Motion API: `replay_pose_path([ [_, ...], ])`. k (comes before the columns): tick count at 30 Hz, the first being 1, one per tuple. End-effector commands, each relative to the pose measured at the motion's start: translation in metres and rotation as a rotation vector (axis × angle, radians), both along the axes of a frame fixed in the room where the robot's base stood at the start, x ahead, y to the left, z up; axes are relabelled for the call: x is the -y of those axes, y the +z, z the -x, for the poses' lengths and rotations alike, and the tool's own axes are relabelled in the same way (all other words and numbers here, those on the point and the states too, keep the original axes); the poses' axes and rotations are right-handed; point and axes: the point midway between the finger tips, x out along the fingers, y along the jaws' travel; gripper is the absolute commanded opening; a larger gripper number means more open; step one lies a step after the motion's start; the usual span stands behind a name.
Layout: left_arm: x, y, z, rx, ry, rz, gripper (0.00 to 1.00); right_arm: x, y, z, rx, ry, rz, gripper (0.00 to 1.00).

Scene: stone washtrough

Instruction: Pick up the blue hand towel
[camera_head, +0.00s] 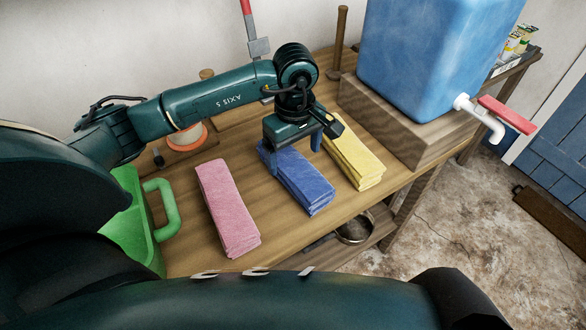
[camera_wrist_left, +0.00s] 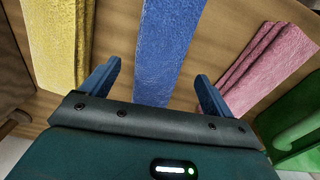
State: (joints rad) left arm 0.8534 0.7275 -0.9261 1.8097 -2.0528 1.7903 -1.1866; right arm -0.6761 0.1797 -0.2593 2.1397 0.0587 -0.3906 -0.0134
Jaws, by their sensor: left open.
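The blue hand towel (camera_head: 304,186) lies folded in a long strip on the wooden table, between a pink towel and a yellow towel. My left gripper (camera_head: 295,160) is above its far end, pointing down, with its fingers apart. In the left wrist view the blue towel (camera_wrist_left: 170,45) runs between the two open fingers (camera_wrist_left: 157,88) of my left gripper, and nothing is held. Whether the fingertips touch the towel or table cannot be told. My right gripper is not seen.
The pink towel (camera_head: 229,207) lies to the left and the yellow towel (camera_head: 352,150) close on the right. A green container (camera_head: 137,228) stands at the left. A blue water tank (camera_head: 430,55) with a red-handled tap sits on a wooden block (camera_head: 385,120) at the right.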

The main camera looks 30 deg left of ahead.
Motion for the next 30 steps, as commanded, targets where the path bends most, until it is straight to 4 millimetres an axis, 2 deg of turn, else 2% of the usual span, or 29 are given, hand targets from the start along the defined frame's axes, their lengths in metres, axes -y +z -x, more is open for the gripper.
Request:
replay_pose_path([
  [7, 0.0, -0.019, 0.0, -0.003, 0.0, 0.002, 0.87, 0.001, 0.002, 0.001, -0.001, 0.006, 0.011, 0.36],
  [15, -0.002, -0.056, -0.001, -0.002, -0.001, 0.001, 0.87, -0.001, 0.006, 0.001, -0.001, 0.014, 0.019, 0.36],
  [24, -0.002, -0.061, -0.002, 0.002, -0.001, 0.001, 0.87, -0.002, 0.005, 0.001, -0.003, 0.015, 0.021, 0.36],
  [30, -0.002, -0.061, -0.002, 0.001, -0.001, 0.0, 0.71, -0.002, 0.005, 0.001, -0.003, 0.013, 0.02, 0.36],
])
